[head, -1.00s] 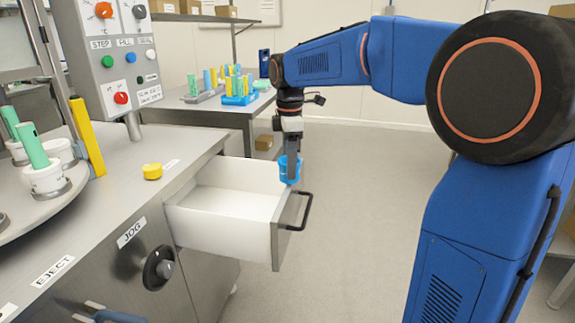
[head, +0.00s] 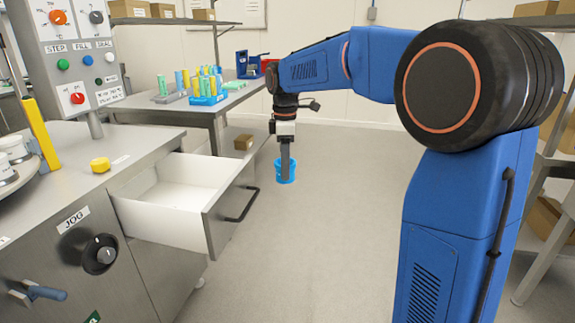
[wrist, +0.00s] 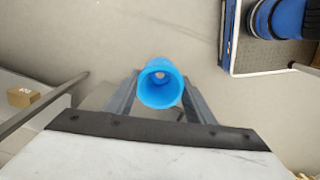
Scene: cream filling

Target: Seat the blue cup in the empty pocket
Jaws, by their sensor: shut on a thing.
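The blue cup (head: 285,171) is held by my gripper (head: 285,154) in the head view, hanging over open floor to the right of the open drawer. In the wrist view the cup (wrist: 161,84) sits between the two fingers of my gripper (wrist: 160,95), its open mouth facing the camera. My gripper is shut on it. At the left edge of the head view, white holders (head: 14,148) stand on a round plate, partly cut off by the frame. Whether any pocket there is empty cannot be told.
The open drawer (head: 170,215) juts from the machine counter, with its black handle (head: 243,205) facing the floor. A yellow button (head: 100,164) sits on the counter. A back table (head: 175,107) bears several colored tubes in racks. Floor right of the drawer is clear.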

